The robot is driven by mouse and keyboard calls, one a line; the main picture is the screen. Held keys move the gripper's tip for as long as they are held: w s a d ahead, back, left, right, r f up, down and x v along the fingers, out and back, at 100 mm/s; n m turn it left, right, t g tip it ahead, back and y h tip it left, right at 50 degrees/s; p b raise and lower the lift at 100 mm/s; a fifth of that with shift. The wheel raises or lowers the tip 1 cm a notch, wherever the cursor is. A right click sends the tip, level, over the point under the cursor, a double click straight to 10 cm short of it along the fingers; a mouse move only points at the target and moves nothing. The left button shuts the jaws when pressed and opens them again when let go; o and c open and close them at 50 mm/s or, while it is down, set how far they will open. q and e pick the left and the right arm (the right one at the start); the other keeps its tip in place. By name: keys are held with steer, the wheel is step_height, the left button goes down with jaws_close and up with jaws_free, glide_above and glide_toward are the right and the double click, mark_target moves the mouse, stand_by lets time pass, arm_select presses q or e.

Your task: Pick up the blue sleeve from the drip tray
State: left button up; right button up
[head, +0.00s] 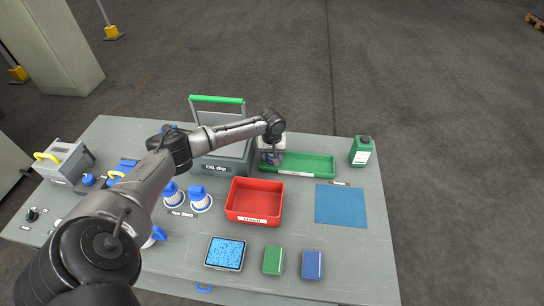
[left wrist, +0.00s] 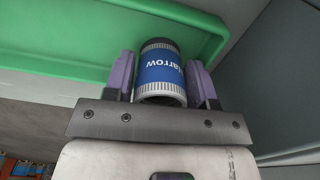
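The blue sleeve (left wrist: 160,72), a short cylinder with a blue band, white lettering and pale ribbed rim, is in the left wrist view at the end of the green tray (left wrist: 60,45). The tray also shows in the head view (head: 318,167), taken here as the drip tray. My left gripper (head: 271,158) is over the tray's left end. Its two purple fingers (left wrist: 160,78) stand on either side of the sleeve, very close to it. Whether they press on it is unclear. In the head view my gripper mostly hides the sleeve. My right gripper is not in view.
A grey box with a green handle (head: 218,100) stands left of the tray. In front are a red bin (head: 254,217), blue-and-white parts (head: 200,204) and small blocks (head: 273,261). A green bottle (head: 360,152) is at the right. A blue mat (head: 341,205) lies bare.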

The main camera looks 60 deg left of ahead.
arm_select(q)
steer(key=c, duration=0.7)
